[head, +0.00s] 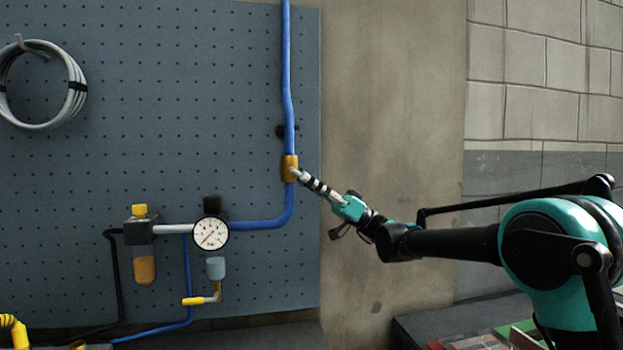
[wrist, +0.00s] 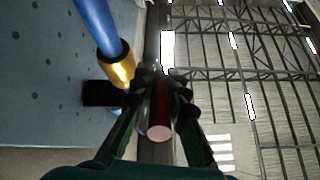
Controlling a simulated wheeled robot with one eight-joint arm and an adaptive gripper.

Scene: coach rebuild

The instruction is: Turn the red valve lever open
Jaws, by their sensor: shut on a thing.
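The brass valve body (head: 290,167) sits on the vertical blue pipe, near the right edge of the pegboard. It also shows in the wrist view (wrist: 117,70). My gripper (head: 314,184) reaches it from the lower right. In the wrist view my gripper's fingers (wrist: 162,82) close from both sides on the red lever (wrist: 158,112), a dark red bar with a pale pink round end facing the camera. The lever's joint with the valve is hidden there. In the head view no red shows at the valve, so the lever's exact angle is unclear.
The blue pipe (head: 288,80) runs up the blue-grey pegboard (head: 150,80). A pressure gauge (head: 211,233), a filter unit (head: 141,230) and a yellow-handled tap (head: 200,300) are lower left. A coiled hose (head: 75,95) hangs upper left. Bare wall lies right of the board.

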